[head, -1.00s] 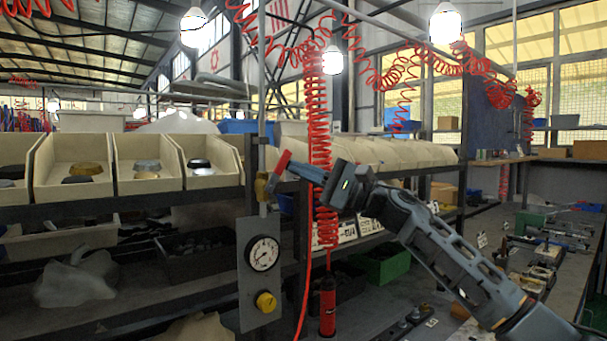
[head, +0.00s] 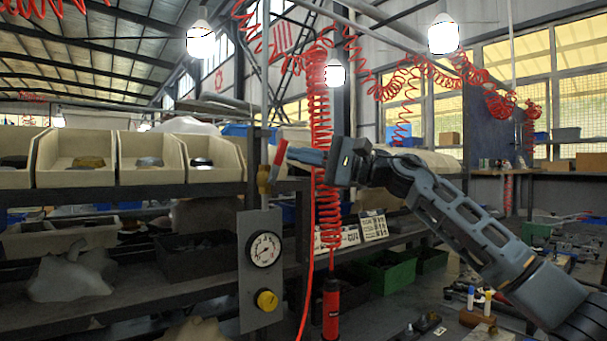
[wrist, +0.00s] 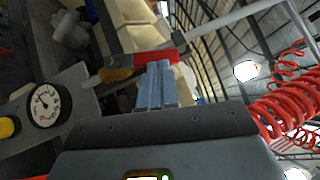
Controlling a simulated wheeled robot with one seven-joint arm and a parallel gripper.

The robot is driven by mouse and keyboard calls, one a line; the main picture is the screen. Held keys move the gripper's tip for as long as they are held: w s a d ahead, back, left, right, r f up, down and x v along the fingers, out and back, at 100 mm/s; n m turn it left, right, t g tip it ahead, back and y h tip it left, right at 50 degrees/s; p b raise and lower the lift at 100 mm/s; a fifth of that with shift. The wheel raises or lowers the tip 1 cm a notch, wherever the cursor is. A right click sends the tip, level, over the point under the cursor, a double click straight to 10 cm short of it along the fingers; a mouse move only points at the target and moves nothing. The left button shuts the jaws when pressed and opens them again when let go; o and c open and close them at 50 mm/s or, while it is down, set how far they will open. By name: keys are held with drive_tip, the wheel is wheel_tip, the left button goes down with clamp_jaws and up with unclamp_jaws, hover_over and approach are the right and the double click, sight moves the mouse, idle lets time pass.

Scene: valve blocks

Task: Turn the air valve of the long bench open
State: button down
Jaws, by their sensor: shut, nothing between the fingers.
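The air valve has a brass body (head: 264,180) on a vertical grey pipe (head: 264,110) and a red lever handle (head: 279,154). The lever points up and leans a little right of the pipe. In the wrist view the red lever (wrist: 155,58) crosses just beyond my fingertips, with the brass body (wrist: 114,74) at its left end. My gripper (head: 292,155) is shut and empty, at the right side of the lever. Its closed fingers (wrist: 155,80) reach the lever, but I cannot tell whether they touch it.
Below the valve a grey panel (head: 250,298) carries a pressure gauge (head: 264,249) and a yellow knob (head: 266,300). A red coiled hose (head: 319,120) hangs close behind my gripper. Shelves with cream bins (head: 85,160) stand left, and green crates (head: 390,272) lie below my arm.

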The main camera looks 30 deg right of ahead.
drive_tip(key=shift+a+r+n+g+h+b, duration=0.65)
drive_tip(key=shift+a+n+g+h+b, duration=0.2)
drive_tip(key=shift+n+b, duration=0.65)
drive_tip(key=shift+d, duration=0.1)
